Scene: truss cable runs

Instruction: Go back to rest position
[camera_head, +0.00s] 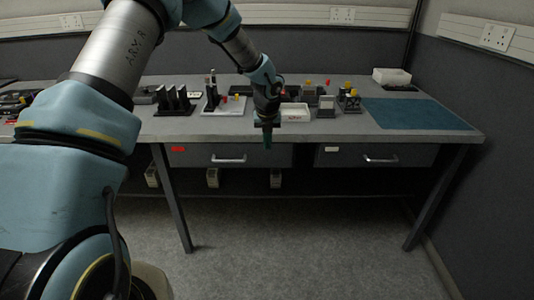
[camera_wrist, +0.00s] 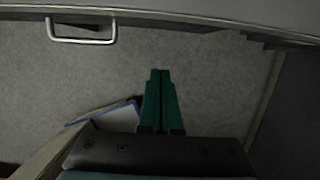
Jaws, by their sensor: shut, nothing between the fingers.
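My gripper (camera_head: 274,149) points down in front of the table's front edge in the head view, at about the height of the left drawer. In the wrist view, my gripper (camera_wrist: 160,75) shows two green fingers pressed together with nothing between them. Below the fingers lies the grey floor (camera_wrist: 215,90). My arm reaches in from the left of the head view and bends down over the table front.
The grey table (camera_head: 335,130) holds black holders (camera_head: 175,102), a white tray (camera_head: 295,111), a white box (camera_head: 391,77) and a blue mat (camera_head: 417,113). Two drawers with handles are below; a drawer handle (camera_wrist: 82,41) shows in the wrist view. Floor in front is clear.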

